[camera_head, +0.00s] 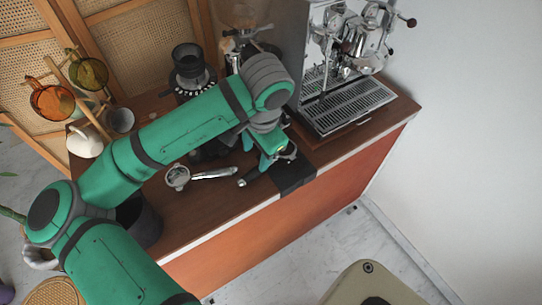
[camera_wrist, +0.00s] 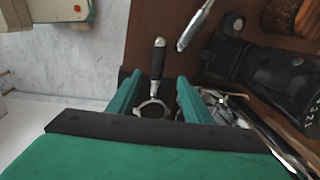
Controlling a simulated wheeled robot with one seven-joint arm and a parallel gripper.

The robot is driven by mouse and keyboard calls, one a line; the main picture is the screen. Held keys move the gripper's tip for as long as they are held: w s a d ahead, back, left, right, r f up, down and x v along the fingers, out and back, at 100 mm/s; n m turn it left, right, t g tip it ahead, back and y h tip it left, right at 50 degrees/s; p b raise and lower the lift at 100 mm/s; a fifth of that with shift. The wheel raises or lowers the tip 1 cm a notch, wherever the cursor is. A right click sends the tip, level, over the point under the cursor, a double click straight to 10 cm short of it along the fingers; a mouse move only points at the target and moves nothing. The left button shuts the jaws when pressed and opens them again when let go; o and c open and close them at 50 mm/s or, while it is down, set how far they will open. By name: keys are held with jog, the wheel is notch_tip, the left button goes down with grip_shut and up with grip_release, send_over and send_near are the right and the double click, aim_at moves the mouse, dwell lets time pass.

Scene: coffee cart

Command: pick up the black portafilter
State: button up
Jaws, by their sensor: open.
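The black portafilter (camera_head: 256,173) lies at the counter's front edge, its basket end by a dark mat and its handle pointing left. My gripper (camera_head: 274,155) is directly over its basket end and hides part of it. In the wrist view the portafilter (camera_wrist: 157,62) has a black handle with a silver tip and a metal ring at its head. My gripper (camera_wrist: 159,77) is open there, with one green finger on each side of the ring and lower handle. Whether the fingers touch it cannot be told.
A second portafilter with a silver handle (camera_head: 213,173) lies to the left. The espresso machine (camera_head: 345,65) stands behind on the right, and a black grinder (camera_head: 190,70) behind on the left. A dark mat (camera_head: 295,178) lies at the counter (camera_head: 225,205) edge. Cups hang at left.

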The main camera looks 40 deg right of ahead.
aim_at(253, 172)
jog(key=f, duration=0.6)
jog(key=w+f, duration=0.1)
jog(key=f, duration=0.1)
jog(key=shift+a+f, duration=0.3)
jog(key=shift+f, duration=0.1)
jog(key=shift+w+f, duration=0.2)
jog(key=shift+f, duration=0.45)
jog(key=shift+d, duration=0.1)
jog(key=shift+c, duration=0.4)
grip_shut()
